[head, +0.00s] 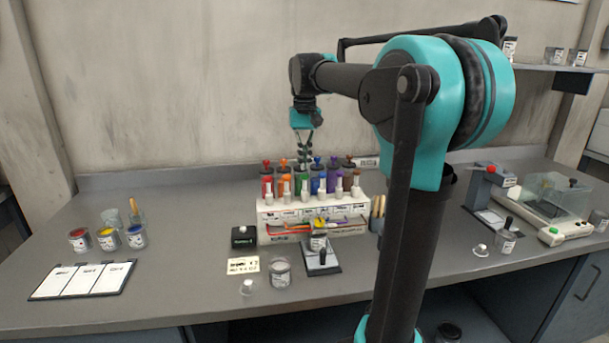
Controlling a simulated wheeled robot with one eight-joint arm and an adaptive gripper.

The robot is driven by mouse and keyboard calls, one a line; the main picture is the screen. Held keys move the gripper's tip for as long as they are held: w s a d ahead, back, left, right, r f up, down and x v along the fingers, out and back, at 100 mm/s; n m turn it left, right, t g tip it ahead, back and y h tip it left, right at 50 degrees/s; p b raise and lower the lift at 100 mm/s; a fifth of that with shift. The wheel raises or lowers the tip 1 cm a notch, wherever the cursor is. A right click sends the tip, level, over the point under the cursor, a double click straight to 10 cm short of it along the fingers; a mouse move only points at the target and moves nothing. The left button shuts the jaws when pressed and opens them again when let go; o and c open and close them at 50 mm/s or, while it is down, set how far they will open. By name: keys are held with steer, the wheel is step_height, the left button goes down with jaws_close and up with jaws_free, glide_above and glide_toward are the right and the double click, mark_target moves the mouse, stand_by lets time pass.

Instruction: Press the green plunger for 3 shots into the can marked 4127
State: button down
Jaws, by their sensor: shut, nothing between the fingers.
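The dispenser (268,218) is a white rack on the bench with a row of coloured canisters, each with a knob-topped plunger. The green canister (301,185) is near the middle of the row. My gripper (304,157) is shut and empty, pointing down just above the green canister. It hides the green plunger, and I cannot tell whether they touch. A small can (318,243) sits on a black stand in front of the rack. An open can (280,272) stands to its left. The labels are too small to read, so I cannot tell which can is 4127.
Red, yellow and blue paint cans (107,240) and a white card board (83,280) are at the left. A black box (244,237) stands beside the rack. A scale-like machine (553,203) is at the right. My arm blocks part of the bench.

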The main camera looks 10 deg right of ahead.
steer(key=shift+r, duration=2.5)
steer(key=shift+s, duration=0.1)
